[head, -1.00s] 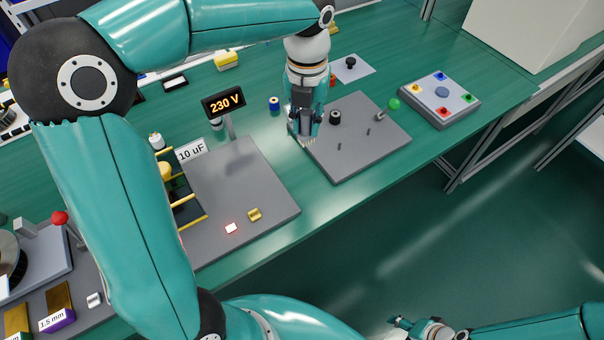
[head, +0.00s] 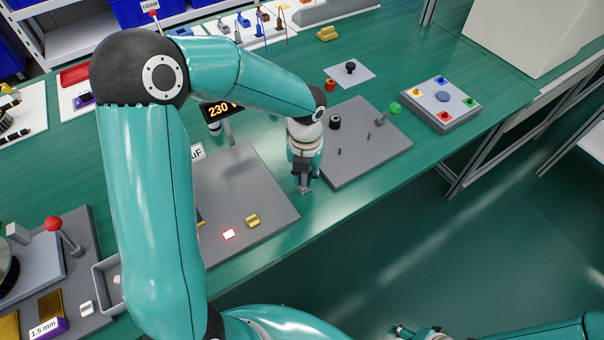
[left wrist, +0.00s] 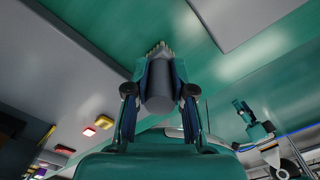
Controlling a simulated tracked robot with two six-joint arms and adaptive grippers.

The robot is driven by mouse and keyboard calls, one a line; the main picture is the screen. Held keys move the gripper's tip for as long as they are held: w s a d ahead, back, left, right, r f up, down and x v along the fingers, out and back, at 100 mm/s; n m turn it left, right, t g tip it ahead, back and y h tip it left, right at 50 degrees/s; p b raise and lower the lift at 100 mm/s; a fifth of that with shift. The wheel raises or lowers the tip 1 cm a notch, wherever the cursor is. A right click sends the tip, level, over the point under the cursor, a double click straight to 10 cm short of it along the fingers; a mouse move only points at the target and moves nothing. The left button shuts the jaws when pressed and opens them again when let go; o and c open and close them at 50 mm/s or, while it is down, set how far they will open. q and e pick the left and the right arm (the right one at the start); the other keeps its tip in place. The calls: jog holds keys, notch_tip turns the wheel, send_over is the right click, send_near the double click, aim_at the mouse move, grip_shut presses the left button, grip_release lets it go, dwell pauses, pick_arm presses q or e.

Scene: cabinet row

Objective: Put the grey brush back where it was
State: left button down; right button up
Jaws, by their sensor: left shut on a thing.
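My left gripper (head: 304,178) is shut on the grey brush in the head view, above the green bench between the two grey plates. Only the brush's tip (head: 305,190) shows below the fingers there. In the left wrist view the brush's grey cylindrical body (left wrist: 160,92) sits between the two fingers, with pale bristles at its far end. I cannot tell from the head view whether it touches the bench. My right gripper (head: 402,330) is at the bottom edge of the head view, away from the bench, too small to read.
The right plate (head: 370,160) bears a black knob (head: 335,122), pegs and a green-knobbed lever (head: 393,108). Green bench between them is bare.

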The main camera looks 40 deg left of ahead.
pick_arm(q)
jog(key=shift+f, duration=0.2)
jog(key=c, duration=1)
grip_release()
jog(key=shift+r, duration=0.1)
notch_tip(320, 180, up, 11)
jog(key=shift+r+p, duration=0.15)
jog(key=shift+p, duration=0.45)
jog(key=shift+r, duration=0.4)
